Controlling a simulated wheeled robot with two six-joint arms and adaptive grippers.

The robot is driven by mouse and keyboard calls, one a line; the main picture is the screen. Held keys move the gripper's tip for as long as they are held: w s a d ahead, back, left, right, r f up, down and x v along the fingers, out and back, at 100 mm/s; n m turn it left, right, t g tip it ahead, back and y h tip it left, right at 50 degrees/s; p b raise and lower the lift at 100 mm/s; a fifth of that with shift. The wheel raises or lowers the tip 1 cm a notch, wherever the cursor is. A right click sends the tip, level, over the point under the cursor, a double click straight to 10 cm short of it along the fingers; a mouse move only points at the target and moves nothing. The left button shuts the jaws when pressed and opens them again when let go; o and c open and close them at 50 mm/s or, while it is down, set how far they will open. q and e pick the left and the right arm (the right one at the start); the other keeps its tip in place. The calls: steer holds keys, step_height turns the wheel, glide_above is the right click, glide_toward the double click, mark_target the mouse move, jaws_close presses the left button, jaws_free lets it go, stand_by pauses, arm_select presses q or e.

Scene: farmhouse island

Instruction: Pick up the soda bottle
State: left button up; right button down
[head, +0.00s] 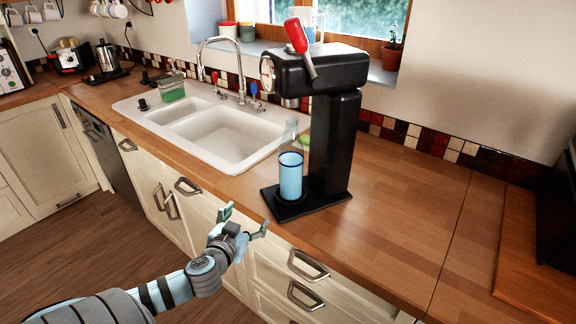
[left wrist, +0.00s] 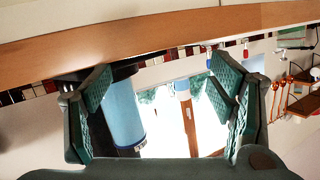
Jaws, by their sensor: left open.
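The soda bottle (head: 291,175) is clear at the neck with a blue body. It stands upright on the black base of the soda maker (head: 335,140), under its head. My left gripper (head: 245,221) is open and empty in front of the counter edge, lower and to the left of the bottle, apart from it. In the left wrist view the blue bottle (left wrist: 123,115) shows beyond the open fingers of the left gripper (left wrist: 162,68), nearer the left finger. My right gripper is in neither view.
The wooden counter (head: 400,215) is clear to the right of the soda maker. A white sink (head: 225,135) with a tall faucet (head: 240,70) lies to the left. Drawer handles (head: 307,267) stick out below the counter edge near my left gripper.

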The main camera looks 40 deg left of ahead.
mark_target(286, 160)
arm_select(q)
steer(key=w+d+r+t+h, duration=0.1)
steer(key=d+r+t, duration=0.45)
steer(key=r, duration=0.85)
steer(key=shift+n+g, duration=0.3)
steer(key=shift+g, duration=0.45)
steer(key=x, duration=0.4)
steer(key=d+x, duration=0.1)
steer(key=x, duration=0.3)
steer(key=d+x, duration=0.1)
steer(key=x, duration=0.4)
steer(key=shift+w+a, duration=0.1)
steer(key=shift+w, duration=0.25)
steer(key=shift+w+a+f, duration=0.1)
steer(key=shift+w+f, duration=0.05)
steer(key=shift+w, duration=0.15)
steer(key=shift+s, duration=0.1)
steer(key=c, duration=1.6)
steer(key=shift+c, duration=0.8)
steer(key=shift+r, duration=0.25)
